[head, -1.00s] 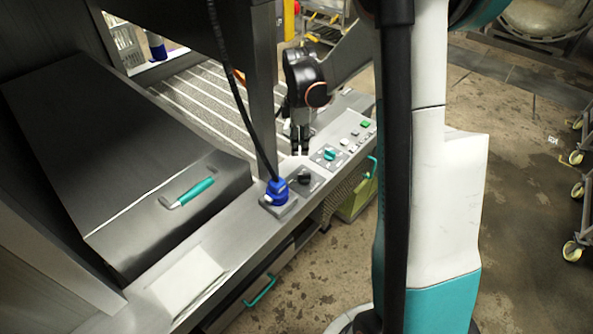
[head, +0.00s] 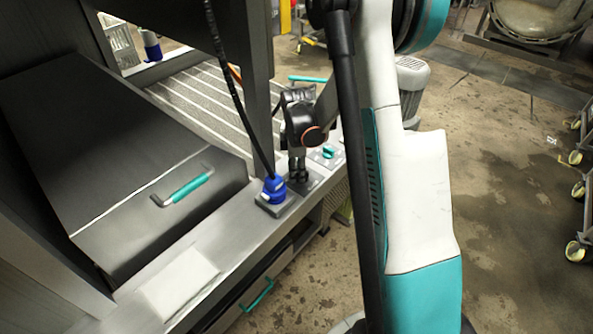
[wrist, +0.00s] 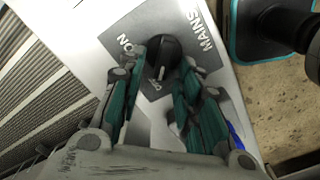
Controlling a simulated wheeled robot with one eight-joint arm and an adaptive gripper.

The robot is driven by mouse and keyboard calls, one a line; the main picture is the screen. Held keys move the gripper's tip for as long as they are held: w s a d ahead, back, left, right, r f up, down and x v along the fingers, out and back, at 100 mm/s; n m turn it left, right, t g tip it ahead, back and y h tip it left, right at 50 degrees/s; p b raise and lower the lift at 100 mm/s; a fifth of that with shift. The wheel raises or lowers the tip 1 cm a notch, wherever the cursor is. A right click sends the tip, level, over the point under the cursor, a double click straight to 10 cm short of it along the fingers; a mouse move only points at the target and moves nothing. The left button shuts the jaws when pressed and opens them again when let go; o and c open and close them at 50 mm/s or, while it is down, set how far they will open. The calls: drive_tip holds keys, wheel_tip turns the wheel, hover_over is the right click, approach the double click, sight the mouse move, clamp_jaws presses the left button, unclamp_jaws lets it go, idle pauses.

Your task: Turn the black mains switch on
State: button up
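The fingers are apart. In the head view my gripper (head: 298,180) is down at the switch plate (head: 311,180) and hides most of the knob.
A blue plug (head: 273,188) with a black cable stands just left of the switch. A teal selector knob (head: 328,152) is on the panel beyond my gripper. A steel post (head: 262,110) rises close behind. A lid with a teal handle (head: 187,189) lies left.

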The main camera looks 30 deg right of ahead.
clamp_jaws()
drive_tip(key=shift+m, duration=0.3)
drive_tip(key=m, duration=0.2)
drive_tip(key=shift+w+d+m, duration=0.15)
drive_tip(key=shift+w+m, duration=0.1)
drive_tip(key=shift+m, duration=0.05)
drive_tip(key=m, duration=0.1)
drive_tip(key=m+b, duration=0.1)
drive_tip(key=m, duration=0.1)
drive_tip(key=shift+w+d+m, duration=0.15)
drive_tip(key=shift+d+m, duration=0.05)
drive_tip(key=shift+m, duration=0.1)
drive_tip(key=m, duration=0.5)
drive_tip(key=shift+w+d, duration=0.15)
drive_tip(key=shift+d, duration=0.25)
drive_tip(key=m, duration=0.6)
drive_tip(key=shift+d+b, duration=0.4)
